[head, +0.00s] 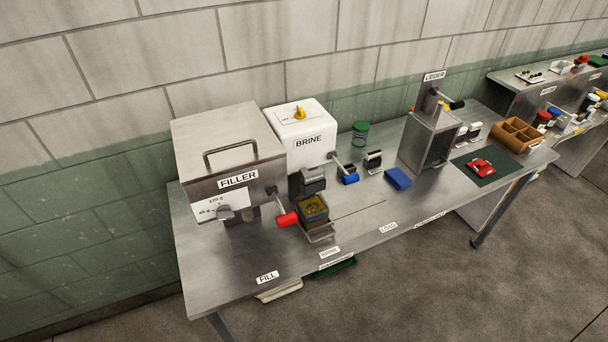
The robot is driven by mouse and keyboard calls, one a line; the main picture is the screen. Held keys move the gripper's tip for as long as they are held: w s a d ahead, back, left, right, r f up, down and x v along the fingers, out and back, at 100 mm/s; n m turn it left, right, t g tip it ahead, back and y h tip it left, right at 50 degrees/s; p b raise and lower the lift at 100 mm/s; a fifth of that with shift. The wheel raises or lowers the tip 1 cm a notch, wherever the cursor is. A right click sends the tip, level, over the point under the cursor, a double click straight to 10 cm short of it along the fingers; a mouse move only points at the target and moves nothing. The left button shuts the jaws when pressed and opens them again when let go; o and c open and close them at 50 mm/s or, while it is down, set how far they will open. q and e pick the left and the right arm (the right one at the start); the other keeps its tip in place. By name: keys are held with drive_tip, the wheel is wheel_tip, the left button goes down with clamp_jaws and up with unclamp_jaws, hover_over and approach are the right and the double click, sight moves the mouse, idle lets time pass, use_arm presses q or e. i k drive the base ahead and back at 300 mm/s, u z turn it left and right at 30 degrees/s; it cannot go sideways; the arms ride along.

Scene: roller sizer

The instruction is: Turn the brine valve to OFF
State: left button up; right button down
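The brine unit is a white box (315,150) labelled BRINE, standing on the steel table against the wall. On its top is a yellow knob (299,113) on a pale plate; the plate's markings are too small to read, so its setting cannot be told. A lever with a blue grip (350,179) comes from the box's right side. Neither of my grippers shows in the head view, and nothing touches the knob.
The steel FILLER (228,150) with a red-gripped lever (287,219) stands left of the brine box. A filled square container (313,208) sits in front. A green-lidded jar (360,132), blue block (398,178) and LIDDER (430,135) stand to the right. The table's front left (225,290) is clear.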

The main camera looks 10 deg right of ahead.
sight(300, 114)
drive_tip(key=u, duration=0.05)
drive_tip(key=k, duration=0.5)
drive_tip(key=z, duration=0.75)
drive_tip(key=i, duration=1.15)
drive_tip(key=u, duration=0.5)
